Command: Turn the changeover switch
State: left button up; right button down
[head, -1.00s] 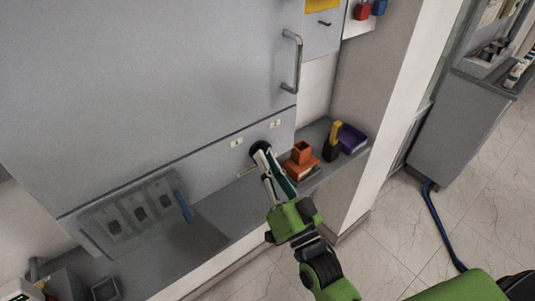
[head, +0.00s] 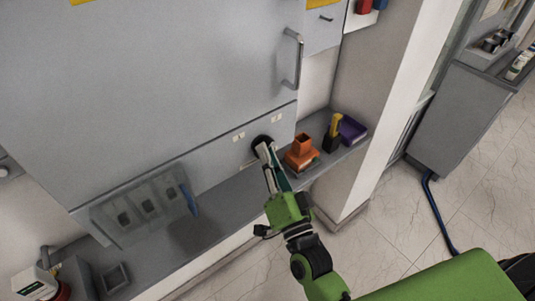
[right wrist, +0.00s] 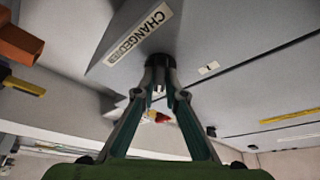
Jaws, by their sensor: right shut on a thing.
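The changeover switch is a round black knob (head: 261,142) low on the grey cabinet front, near its right end. In the right wrist view the black knob (right wrist: 159,61) sits beside a label whose visible letters begin "CHANGEO". My right gripper (head: 265,150) reaches up to it from below. In the right wrist view its fingertips (right wrist: 160,80) are closed in on the knob, one on each side. The fingers hide part of the knob, so its pointer direction cannot be told. My left gripper does not show.
A shelf (head: 235,205) runs below the cabinet. A clear cover box (head: 140,208) is at left. A cabinet handle (head: 298,60) is above.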

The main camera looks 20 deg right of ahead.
jog(key=c, duration=2.1)
grip_release()
jog(key=shift+s, duration=0.1)
jog(key=v, duration=1.2)
jog(key=shift+f, duration=0.1)
